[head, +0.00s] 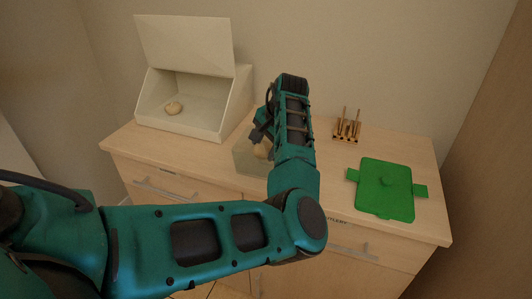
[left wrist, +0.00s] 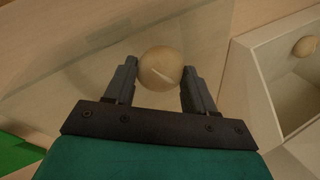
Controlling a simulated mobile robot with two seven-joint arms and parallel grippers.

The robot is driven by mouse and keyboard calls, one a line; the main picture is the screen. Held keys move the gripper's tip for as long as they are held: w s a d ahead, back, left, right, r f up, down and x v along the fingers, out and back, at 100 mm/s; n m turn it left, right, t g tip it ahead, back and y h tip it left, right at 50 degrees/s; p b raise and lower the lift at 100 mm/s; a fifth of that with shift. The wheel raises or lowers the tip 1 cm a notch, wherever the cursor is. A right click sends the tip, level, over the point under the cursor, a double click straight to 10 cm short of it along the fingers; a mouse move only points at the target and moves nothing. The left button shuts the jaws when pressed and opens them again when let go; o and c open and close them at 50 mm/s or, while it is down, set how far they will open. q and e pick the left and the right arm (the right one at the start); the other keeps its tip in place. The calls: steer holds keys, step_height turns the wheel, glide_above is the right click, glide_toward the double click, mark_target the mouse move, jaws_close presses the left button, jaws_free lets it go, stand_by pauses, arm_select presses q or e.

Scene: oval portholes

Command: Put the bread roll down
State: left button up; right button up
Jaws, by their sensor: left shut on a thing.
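My left gripper (left wrist: 160,72) is shut on a round tan bread roll (left wrist: 160,66), with one finger on each side of it. In the head view the held roll (head: 260,151) shows below the dark left gripper (head: 262,141), partly hidden by it. It is at a clear, open-looking container (head: 245,163) on the counter, whose see-through walls spread around the roll in the wrist view. I cannot tell whether the roll touches the container's bottom. A second roll (head: 174,108) lies in the cream bread box (head: 205,127). My right gripper is not in view.
The bread box stands at the back left with its lid raised. A green lid-like piece (head: 385,200) with a knob and side tabs lies on the right of the counter (head: 430,225). A small wooden rack (head: 347,131) with upright pieces stands at the back. Drawers are below.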

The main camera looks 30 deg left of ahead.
arm_select(q)
step_height(320, 180, down, 2)
steer(key=shift+f, duration=0.1)
steer(key=o, duration=1.2)
steer(key=shift+f, duration=0.1)
steer(key=p+v, duration=0.1)
steer(key=v, duration=1.1)
